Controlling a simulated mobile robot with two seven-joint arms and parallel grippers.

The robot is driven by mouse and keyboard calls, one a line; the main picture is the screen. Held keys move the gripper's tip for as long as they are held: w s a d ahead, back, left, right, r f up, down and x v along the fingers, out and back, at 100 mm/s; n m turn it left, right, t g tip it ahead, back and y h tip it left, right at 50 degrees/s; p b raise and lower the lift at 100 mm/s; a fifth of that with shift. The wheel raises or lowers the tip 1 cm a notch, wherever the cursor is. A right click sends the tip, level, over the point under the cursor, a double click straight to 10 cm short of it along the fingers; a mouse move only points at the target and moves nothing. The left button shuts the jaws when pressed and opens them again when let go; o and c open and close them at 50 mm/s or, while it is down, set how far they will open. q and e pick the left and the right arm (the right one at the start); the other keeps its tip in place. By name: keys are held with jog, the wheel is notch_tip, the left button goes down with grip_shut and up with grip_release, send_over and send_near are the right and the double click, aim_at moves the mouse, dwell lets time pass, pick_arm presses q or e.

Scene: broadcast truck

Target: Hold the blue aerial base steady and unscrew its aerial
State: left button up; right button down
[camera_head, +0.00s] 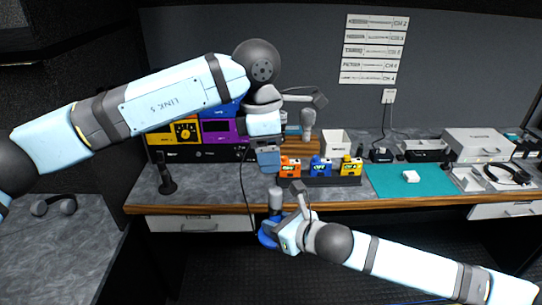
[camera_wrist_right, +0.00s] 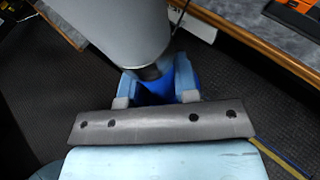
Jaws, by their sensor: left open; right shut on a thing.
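The blue aerial base (camera_head: 266,236) is held off the front of the bench, over the dark floor. My right gripper (camera_head: 277,232) is shut on it; in the right wrist view the blue base (camera_wrist_right: 153,92) shows between the two light-blue fingers (camera_wrist_right: 156,88). A thick grey cylinder, apparently the aerial (camera_head: 275,200), stands up from the base; it fills the upper left of the right wrist view (camera_wrist_right: 105,30). My left gripper (camera_head: 268,160) is open, pointing down just above the grey cylinder, apparently apart from it. Its fingertips are small and hard to make out.
Orange (camera_head: 290,167), blue (camera_head: 321,167) and yellow (camera_head: 350,167) units stand on a black rack behind the grippers. A thin black cable (camera_head: 243,190) hangs beside the base. The wooden bench edge (camera_head: 400,202) runs close behind. A teal mat (camera_head: 385,182) lies right.

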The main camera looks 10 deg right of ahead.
aim_at(275, 189)
pick_arm(q)
jog(key=f, duration=0.3)
jog(key=d+f, duration=0.1)
jog(key=f, duration=0.6)
jog(key=shift+d+f, duration=0.2)
jog(key=shift+f, duration=0.1)
jog(key=shift+c, duration=0.3)
jog(key=c, duration=1)
jog(key=shift+n, duration=1.1)
jog(key=shift+c, duration=0.3)
jog(key=shift+r, duration=0.25)
jog(key=shift+r, duration=0.9)
